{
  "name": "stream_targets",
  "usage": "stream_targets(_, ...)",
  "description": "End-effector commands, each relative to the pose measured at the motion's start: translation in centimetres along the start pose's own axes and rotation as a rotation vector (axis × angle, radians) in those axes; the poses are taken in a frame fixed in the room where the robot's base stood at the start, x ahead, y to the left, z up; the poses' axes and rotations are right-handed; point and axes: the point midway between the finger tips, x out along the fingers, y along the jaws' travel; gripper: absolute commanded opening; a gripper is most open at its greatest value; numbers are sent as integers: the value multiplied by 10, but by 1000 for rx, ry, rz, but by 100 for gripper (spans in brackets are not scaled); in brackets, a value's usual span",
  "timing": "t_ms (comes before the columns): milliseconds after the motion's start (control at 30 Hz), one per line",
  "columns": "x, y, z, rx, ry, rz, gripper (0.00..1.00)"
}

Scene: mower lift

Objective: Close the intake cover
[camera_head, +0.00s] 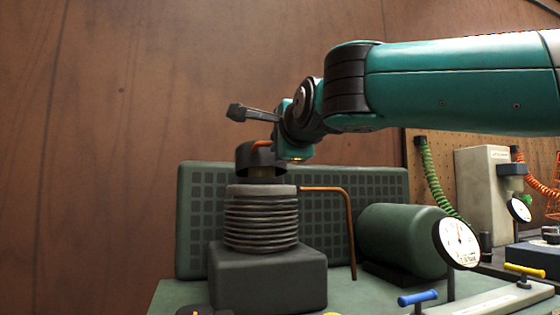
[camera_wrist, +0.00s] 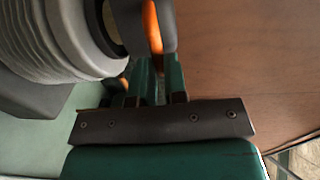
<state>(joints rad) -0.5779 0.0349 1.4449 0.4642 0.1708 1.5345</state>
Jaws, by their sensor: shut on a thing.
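The intake cover (camera_head: 255,158) is a dark round cap with an orange handle (camera_head: 262,144). It sits above the grey ribbed cylinder (camera_head: 261,218), and a gap with a brownish neck shows between them. My gripper (camera_head: 280,145) reaches in from the right at the cover's handle. In the wrist view the teal fingers (camera_wrist: 152,78) are shut on the orange handle (camera_wrist: 152,26). The dark cover (camera_wrist: 128,28) and the pale ribbed cylinder (camera_wrist: 70,40) show at the upper left. The cover's hinge and far side are hidden.
A bent copper pipe (camera_head: 350,232) rises right of the cylinder. A green tank (camera_head: 402,241) and a round gauge (camera_head: 460,243) stand further right. Blue (camera_head: 417,298) and yellow (camera_head: 524,270) handles are at the lower right. A green grid panel (camera_head: 380,188) stands behind.

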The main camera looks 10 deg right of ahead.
Motion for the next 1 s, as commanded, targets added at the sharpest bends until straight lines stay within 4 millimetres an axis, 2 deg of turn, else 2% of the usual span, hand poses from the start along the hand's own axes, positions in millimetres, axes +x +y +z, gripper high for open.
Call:
stream_targets(33,0,14,1,1,-2,2,0)
stream_targets(300,-4,32,0,2,-1,6,0)
stream_targets(967,-4,44,0,-1,1,21,0)
stream_targets(1000,-4,44,1,-1,2,21,15)
